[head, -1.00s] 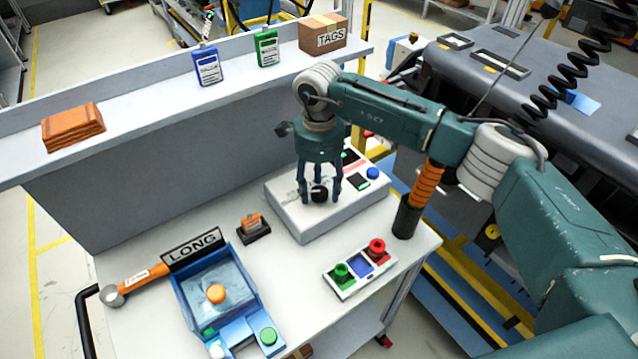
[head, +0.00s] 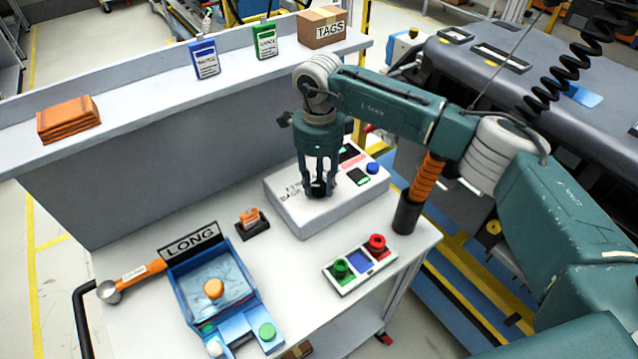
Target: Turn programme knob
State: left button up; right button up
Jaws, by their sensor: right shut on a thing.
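The programme knob (head: 317,190) is a small black knob on top of a white box-shaped device (head: 300,222) on the cart. My right gripper (head: 319,187) comes down from above and is shut on the knob. Its fingers hide part of the knob, so I cannot tell which way it points. The device also carries a blue button (head: 373,168), a small dark display with green (head: 358,177) and a red-marked panel (head: 350,154). My left gripper is not in view.
A button panel (head: 360,264) with green and red buttons stands in front of the device. A black holder (head: 407,216) with an orange-handled tool is at its right. A blue tray (head: 252,302) and the LONG sign (head: 190,241) are at left.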

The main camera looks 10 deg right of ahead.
jog(key=m+b, duration=0.2)
jog(key=m, duration=0.1)
jog(key=shift+f+m, duration=0.1)
jog(key=shift+m, duration=0.2)
jog(key=m+b, duration=0.2)
jog(key=m, duration=0.1)
jog(key=shift+m, duration=0.3)
jog(key=m+b, duration=0.1)
jog(key=m, duration=0.2)
jog(key=shift+m+b, duration=0.85)
jog(key=shift+m, duration=1.05)
jog(key=shift+r, duration=0.2)
